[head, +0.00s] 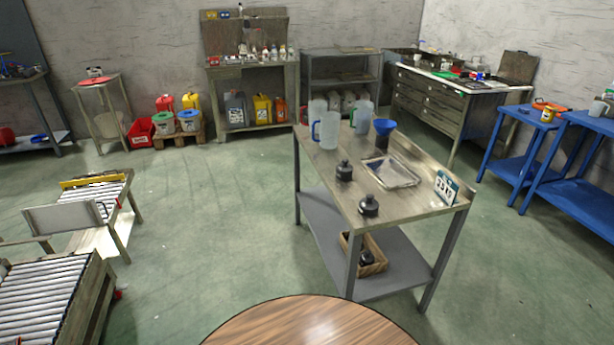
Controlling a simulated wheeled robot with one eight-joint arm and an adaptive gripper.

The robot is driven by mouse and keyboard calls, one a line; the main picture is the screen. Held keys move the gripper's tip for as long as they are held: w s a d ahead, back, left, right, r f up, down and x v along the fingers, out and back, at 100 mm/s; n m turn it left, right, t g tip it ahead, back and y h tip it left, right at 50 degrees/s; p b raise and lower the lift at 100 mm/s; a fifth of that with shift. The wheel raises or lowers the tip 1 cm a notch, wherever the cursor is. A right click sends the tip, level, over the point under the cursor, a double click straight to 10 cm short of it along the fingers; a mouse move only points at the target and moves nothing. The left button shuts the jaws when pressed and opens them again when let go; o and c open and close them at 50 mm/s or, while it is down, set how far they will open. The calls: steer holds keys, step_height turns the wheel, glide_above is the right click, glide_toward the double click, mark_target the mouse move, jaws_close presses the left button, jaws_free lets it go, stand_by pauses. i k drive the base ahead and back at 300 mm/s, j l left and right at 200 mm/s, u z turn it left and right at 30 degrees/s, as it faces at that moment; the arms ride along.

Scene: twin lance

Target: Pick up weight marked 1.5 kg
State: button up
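Two small black weights stand on the top of the grey metal table (335,190). One weight (344,171) is near the table's left edge, and the other weight (369,206) is closer to its near end. Another dark object (366,257) lies in a wooden box (377,268) on the table's lower shelf; it may be a weight too. Markings on these are too small to read, so I cannot tell which is 1.5 kg. My gripper is not in view.
The tabletop also holds a clear tray (391,174), jugs (329,131), a blue funnel (384,127) and a number sign (446,187). A round wooden surface (312,325) fills the bottom centre. Roller conveyors (45,290) stand left. Green floor (215,215) is open left of the table.

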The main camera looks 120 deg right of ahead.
mark_target(344, 171)
steer(key=z, duration=4.2)
steer(key=l+z, duration=0.1)
steer(key=z, duration=0.25)
steer(key=i, duration=0.05)
